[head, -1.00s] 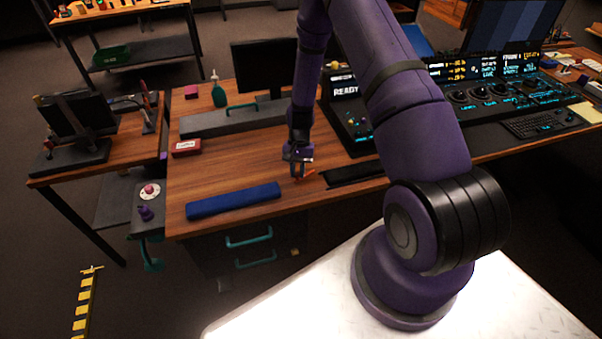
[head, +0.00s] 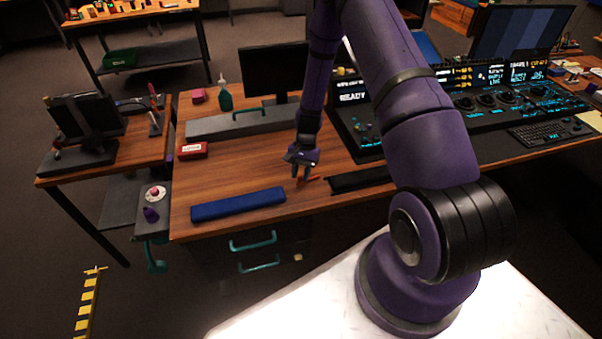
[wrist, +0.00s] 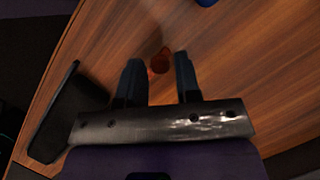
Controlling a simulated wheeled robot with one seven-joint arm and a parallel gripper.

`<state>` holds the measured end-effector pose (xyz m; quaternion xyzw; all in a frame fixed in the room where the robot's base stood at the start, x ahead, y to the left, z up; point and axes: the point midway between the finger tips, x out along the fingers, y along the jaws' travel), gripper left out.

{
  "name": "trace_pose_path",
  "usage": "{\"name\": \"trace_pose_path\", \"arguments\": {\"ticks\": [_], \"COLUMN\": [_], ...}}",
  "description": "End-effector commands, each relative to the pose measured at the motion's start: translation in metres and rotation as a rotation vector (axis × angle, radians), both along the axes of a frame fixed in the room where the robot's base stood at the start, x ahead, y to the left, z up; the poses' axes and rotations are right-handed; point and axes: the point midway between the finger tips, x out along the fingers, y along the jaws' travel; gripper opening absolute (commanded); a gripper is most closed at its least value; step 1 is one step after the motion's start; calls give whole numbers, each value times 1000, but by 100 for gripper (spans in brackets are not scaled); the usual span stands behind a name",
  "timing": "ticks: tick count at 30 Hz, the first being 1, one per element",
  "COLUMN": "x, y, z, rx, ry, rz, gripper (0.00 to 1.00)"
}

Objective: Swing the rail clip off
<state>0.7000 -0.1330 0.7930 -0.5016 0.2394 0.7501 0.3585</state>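A small orange piece (head: 313,179), which I take to be the rail clip, lies at the front edge of the wooden desk, at the left end of a black rail-like strip (head: 358,180). My gripper (head: 298,173) is just above and beside the orange piece, pointing down. In the wrist view its two dark fingers (wrist: 158,70) are apart with a gap between them. An orange round part (wrist: 160,62) shows in that gap, beyond the fingertips. I cannot tell whether anything touches it. The black strip (wrist: 68,115) lies left of the fingers there.
A blue bar (head: 238,204) lies left along the desk's front edge. A control panel (head: 470,105) fills the right. The desk between is clear.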

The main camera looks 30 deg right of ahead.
Motion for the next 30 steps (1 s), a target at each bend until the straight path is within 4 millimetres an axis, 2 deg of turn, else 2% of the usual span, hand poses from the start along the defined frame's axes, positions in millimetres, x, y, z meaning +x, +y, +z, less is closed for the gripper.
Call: {"name": "trace_pose_path", "arguments": {"ticks": [2, 10, 14, 24, 30], "x": [0, 0, 2, 17, 24], "y": [0, 0, -3, -21, -29], "z": [0, 1, 8, 63, 90], "rx": [0, 0, -1, -2, -1], "ry": [0, 0, -1, -3, -2], "rz": [0, 0, 1, 0, 1], "gripper": [46, 46, 46, 46, 46]}}
